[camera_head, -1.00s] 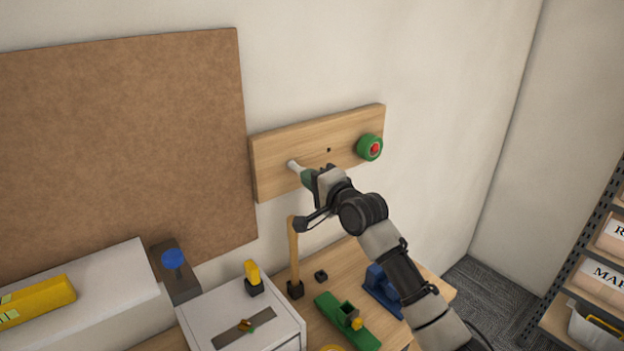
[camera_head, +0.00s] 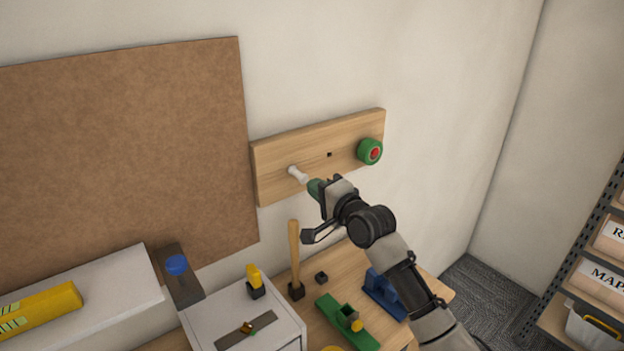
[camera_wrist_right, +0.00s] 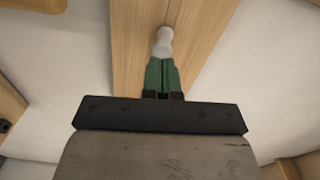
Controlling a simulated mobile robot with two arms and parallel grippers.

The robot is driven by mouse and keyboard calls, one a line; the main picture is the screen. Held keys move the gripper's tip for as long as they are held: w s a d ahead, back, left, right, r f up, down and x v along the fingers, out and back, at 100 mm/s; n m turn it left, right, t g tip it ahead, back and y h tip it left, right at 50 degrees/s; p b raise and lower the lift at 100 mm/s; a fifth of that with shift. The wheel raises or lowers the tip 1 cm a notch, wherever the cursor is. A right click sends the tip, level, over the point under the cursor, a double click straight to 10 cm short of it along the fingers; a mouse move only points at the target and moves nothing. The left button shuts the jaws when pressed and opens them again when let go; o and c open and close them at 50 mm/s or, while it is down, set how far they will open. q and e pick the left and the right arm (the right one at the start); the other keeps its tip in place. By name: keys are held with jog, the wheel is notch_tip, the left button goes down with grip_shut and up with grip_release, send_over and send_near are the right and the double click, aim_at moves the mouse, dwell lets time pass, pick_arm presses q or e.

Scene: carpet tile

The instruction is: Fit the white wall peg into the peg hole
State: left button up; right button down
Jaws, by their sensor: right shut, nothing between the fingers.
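The white wall peg (camera_head: 297,174) sticks out from the left part of the wooden board on the wall (camera_head: 270,160). The wrist view also shows the white peg (camera_wrist_right: 164,42) against the board, just past the fingertips. My right gripper (camera_head: 315,186) has green fingers, shut and empty, just off the peg's outer end. In the wrist view the right gripper's fingers (camera_wrist_right: 162,72) lie together below the peg. A small dark hole (camera_head: 329,155) is in the middle of the board. How deep the peg sits is hidden. My left gripper is out of view.
A green and red round piece (camera_head: 370,151) is on the board's right end. Below are a workbench (camera_head: 320,293) with an upright wooden stick (camera_head: 294,255), a green tool (camera_head: 347,322), a blue tool (camera_head: 384,292) and a white cabinet (camera_head: 275,330). A brown panel (camera_head: 120,150) hangs to the left.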

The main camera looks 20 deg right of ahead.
jog(key=shift+b+v, duration=0.3)
jog(key=shift+v, duration=0.5)
jog(key=b+v, duration=0.2)
jog(key=v, duration=0.7)
jog(key=s+a+f+n+g+h, duration=0.2)
jog(key=s+f+n+g, duration=0.2)
jog(key=s+f, duration=0.4)
jog(key=s+a+f+n+g+h, duration=0.15)
jog(key=s+f+n+g, duration=0.35)
jog(key=f, duration=0.6)
jog(key=s+f+n+g+h, duration=0.1)
jog(key=s+f+n+g, duration=0.15)
jog(key=s, duration=0.75)
jog(key=s+f+n+g+h, duration=0.1)
jog(key=s+f+n+g, duration=0.2)
jog(key=s, duration=0.6)
notch_tip(320, 180, down, 30)
jog(key=s+b, duration=0.1)
jog(key=s, duration=0.1)
jog(key=s+d+f+g, duration=0.1)
jog(key=s+d+f, duration=0.1)
jog(key=s+f, duration=1.2)
jog(key=shift+s+d+f+h+b, duration=0.35)
jog(key=shift+s+d+f+b, duration=0.05)
jog(key=shift+s, duration=0.4)
jog(key=shift+n+g, duration=0.25)
jog(key=shift+n, duration=0.1)
